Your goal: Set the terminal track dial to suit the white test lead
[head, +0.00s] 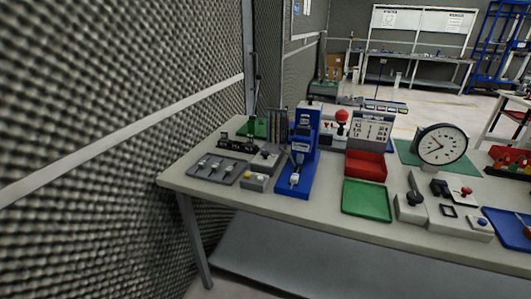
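A blue bench press (304,145) stands upright on the left half of the table, its blue base reaching toward the front edge. A small pale piece (294,180) sits on the front of that base; I cannot tell what it is. A printed chart board (371,129) stands right of the press, its text too small to read. I cannot make out for certain the terminal track dial or the white test lead at this distance. Neither of my grippers shows in the head view.
The table (335,217) also holds a grey tray (217,169), a red bin (366,166), a green tray (367,198), a round gauge (442,145), grey control boxes (410,206) and a blue tray (510,229). A textured foam wall (100,130) rises at the left. The front table edge is clear.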

